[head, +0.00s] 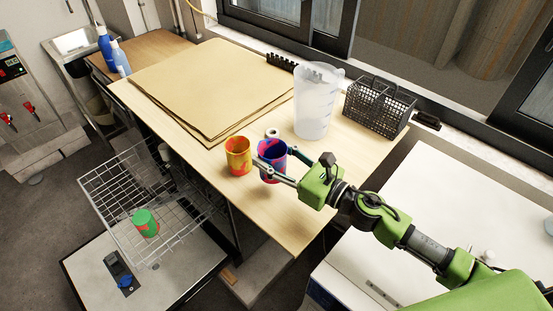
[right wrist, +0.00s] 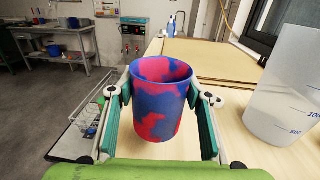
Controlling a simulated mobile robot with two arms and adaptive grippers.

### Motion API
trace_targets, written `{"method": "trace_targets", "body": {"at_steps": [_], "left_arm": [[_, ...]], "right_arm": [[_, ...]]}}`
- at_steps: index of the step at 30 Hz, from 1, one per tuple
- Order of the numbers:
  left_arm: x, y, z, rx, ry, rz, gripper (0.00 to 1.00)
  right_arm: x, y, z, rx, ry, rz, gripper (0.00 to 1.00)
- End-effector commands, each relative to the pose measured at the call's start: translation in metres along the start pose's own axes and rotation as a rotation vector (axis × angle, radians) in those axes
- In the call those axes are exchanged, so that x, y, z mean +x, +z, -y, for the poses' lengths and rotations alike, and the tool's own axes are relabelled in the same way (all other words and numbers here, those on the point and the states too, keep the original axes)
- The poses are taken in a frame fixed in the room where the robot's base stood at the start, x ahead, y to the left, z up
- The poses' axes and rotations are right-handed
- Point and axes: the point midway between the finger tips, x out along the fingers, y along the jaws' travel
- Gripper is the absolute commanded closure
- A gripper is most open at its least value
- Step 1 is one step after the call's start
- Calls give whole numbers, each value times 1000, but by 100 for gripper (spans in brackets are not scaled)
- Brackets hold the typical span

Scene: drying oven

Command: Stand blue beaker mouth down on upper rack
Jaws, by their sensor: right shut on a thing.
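The blue beaker (head: 272,163), blotched with red, is upright with its mouth up at the table's front edge. In the right wrist view the beaker (right wrist: 162,100) sits between the two fingers of my right gripper (right wrist: 160,95), which is shut on its sides. In the head view my right gripper (head: 271,160) reaches it from the right. I cannot tell whether its base touches the table. A wire rack (head: 108,178) is pulled out at the lower left, below table height. A green and red beaker (head: 145,222) stands on it. My left gripper is not in view.
A yellow and red beaker (head: 238,156) stands just left of the blue one. A large clear jug (head: 315,105), a black wire basket (head: 377,108) and brown sheets (head: 205,85) are on the table (head: 280,225). The rack has bare wire around the green beaker.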

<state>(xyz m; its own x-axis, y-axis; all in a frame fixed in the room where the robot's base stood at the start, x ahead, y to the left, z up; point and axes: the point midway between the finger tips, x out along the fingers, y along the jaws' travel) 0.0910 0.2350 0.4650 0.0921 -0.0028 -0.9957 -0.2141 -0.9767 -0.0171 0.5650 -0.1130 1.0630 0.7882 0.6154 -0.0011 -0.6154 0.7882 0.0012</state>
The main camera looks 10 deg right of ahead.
Motion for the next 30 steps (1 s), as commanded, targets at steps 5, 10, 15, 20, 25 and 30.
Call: {"method": "trace_targets", "body": {"at_steps": [5,10,15,20,25,30], "left_arm": [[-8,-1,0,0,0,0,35],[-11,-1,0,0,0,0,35],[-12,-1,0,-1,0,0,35],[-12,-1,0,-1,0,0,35],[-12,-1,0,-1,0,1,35],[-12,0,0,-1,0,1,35]], "right_arm": [[-11,36,-34,-2,5,1,72],[-22,51,-68,2,4,1,72],[-29,61,-92,1,2,2,72],[-32,66,-103,1,0,2,72],[-34,68,-107,0,-1,0,72],[-34,68,-107,0,-1,0,72]]}}
